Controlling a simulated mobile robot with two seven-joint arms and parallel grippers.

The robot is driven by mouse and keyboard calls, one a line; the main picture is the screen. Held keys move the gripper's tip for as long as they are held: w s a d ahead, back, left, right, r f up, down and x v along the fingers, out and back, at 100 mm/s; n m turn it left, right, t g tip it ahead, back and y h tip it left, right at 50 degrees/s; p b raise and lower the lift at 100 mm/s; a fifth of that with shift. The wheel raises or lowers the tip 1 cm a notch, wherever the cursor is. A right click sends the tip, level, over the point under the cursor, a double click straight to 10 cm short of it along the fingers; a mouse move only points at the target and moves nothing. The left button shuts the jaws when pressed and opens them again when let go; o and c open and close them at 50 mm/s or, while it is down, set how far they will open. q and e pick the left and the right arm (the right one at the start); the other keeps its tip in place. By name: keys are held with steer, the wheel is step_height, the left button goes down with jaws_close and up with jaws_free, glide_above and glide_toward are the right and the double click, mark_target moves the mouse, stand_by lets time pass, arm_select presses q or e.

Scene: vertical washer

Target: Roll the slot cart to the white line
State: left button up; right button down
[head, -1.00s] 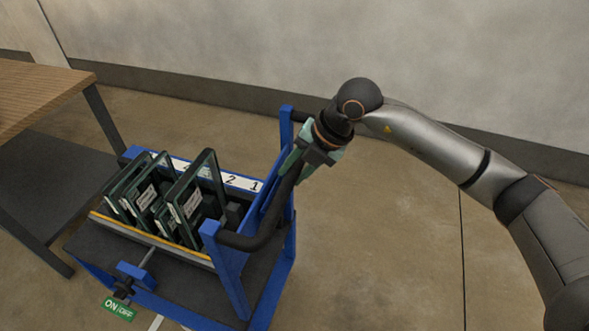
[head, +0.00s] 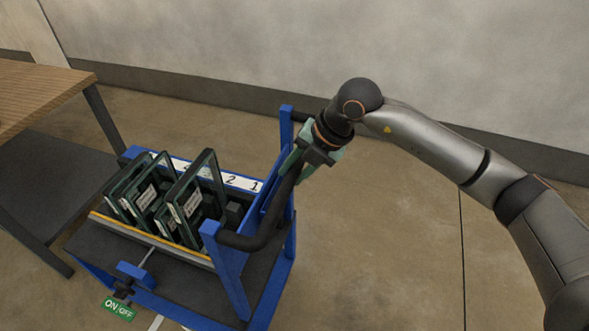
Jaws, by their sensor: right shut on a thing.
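The slot cart (head: 228,270) has a blue frame and a dark deck, and stands on the floor left of centre. Several dark green frames with white labels stand upright in its slots, and a white strip (head: 243,182) with numbers runs behind them. My right gripper (head: 304,160) is shut on the cart's black handle bar (head: 268,235) at the cart's right side. A piece of white line (head: 156,323) shows on the floor at the bottom edge, partly hidden by the cart. My left gripper is out of view.
A table with a wooden top (head: 40,92) and a dark lower shelf (head: 50,185) stands close to the cart's left side. A green ON/OFF sign (head: 118,308) hangs at the cart's front by a blue bracket. A grey wall runs behind; the floor right of the cart is clear.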

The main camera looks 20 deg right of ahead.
steer(key=w+a+b, duration=0.1)
steer(key=w+a, duration=0.7)
steer(key=a, duration=0.3)
steer(key=shift+a, duration=0.35)
stand_by(1.7)
steer(key=shift+d, duration=0.1)
stand_by(0.6)
steer(key=shift+w+a+b, duration=0.2)
steer(key=shift+w+a, duration=0.35)
steer(key=shift+a, duration=0.3)
steer(key=shift+w+a+b, duration=0.2)
steer(key=shift+w+a, duration=0.3)
steer(key=shift+a, duration=0.3)
steer(key=shift+w+a+b, duration=0.2)
steer(key=shift+w+a, duration=0.35)
steer(key=shift+a, duration=0.3)
steer(key=shift+d, duration=0.1)
steer(key=shift+c, duration=2)
jaws_free()
